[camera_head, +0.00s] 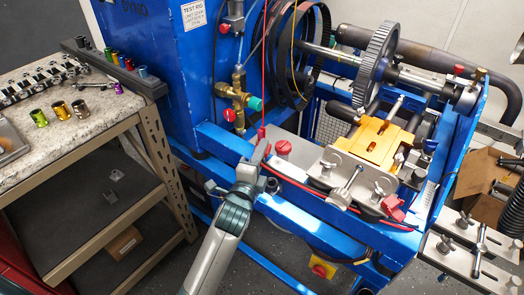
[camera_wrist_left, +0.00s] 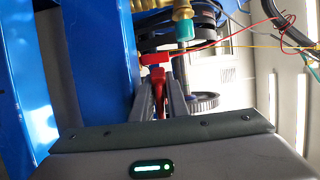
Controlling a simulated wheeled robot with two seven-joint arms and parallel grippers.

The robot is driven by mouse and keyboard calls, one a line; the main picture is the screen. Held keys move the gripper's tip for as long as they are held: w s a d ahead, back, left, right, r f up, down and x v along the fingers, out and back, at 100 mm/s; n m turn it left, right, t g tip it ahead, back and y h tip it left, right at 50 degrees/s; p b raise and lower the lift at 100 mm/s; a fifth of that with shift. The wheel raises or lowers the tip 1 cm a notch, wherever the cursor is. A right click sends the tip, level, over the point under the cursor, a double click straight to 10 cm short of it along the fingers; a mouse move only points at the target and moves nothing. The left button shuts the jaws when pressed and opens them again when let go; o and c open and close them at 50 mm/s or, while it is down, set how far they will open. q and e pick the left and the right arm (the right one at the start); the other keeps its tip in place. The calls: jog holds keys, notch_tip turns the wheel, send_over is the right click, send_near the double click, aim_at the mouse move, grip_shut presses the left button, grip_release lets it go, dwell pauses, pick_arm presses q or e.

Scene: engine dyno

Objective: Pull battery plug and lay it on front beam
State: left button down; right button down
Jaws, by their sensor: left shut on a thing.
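A red plug (camera_head: 260,150) with a thin red wire rising from it is at the tip of my left gripper (camera_head: 257,163) in the head view. In the left wrist view the red plug (camera_wrist_left: 157,59) is between the fingers of my left gripper (camera_wrist_left: 160,84), which is shut on it. Whether the plug still touches a socket is hidden by the gripper. The blue front beam (camera_head: 318,240) of the rig runs below and right of the gripper. My right gripper is not in view.
A red knob (camera_head: 283,148) stands on a metal plate right of the gripper. Brass valve fittings (camera_head: 236,97) are close behind. A yellow block (camera_head: 376,140) and large gear (camera_head: 376,62) sit at right. A workbench (camera_head: 85,125) with sockets stands at left.

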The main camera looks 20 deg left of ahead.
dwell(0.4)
pick_arm(q)
jog(key=c, duration=1.7)
grip_release()
jog(key=shift+o, duration=0.2)
jog(key=shift+s+f, duration=0.15)
jog(key=shift+f, duration=0.05)
